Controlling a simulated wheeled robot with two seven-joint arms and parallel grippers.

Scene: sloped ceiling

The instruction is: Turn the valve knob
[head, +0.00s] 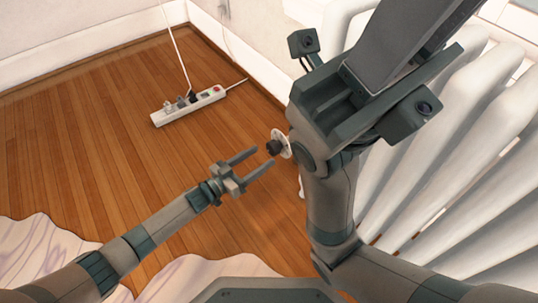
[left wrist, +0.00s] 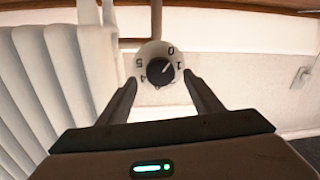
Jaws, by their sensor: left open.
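The black valve knob (head: 273,147) sits on a round white dial (head: 284,143) at the left side of the radiator. In the left wrist view the knob (left wrist: 160,71) is centred on the dial (left wrist: 148,50), whose digits 0, 1, 4 and 5 show. Its light mark points up and right, towards between 0 and 1. My left gripper (head: 263,160) is open and empty, its fingers pointing at the knob. In the left wrist view its fingertips (left wrist: 159,77) appear on either side of the knob, with gaps. My right gripper (head: 395,50) is raised close to the head camera; its jaws cannot be made out.
A white ribbed radiator (head: 455,165) fills the right side, partly behind my right arm. A white power strip (head: 188,106) with plugs and a cord lies on the wooden floor (head: 90,120). A pale rumpled cloth (head: 35,245) lies at lower left. The floor around my left gripper is clear.

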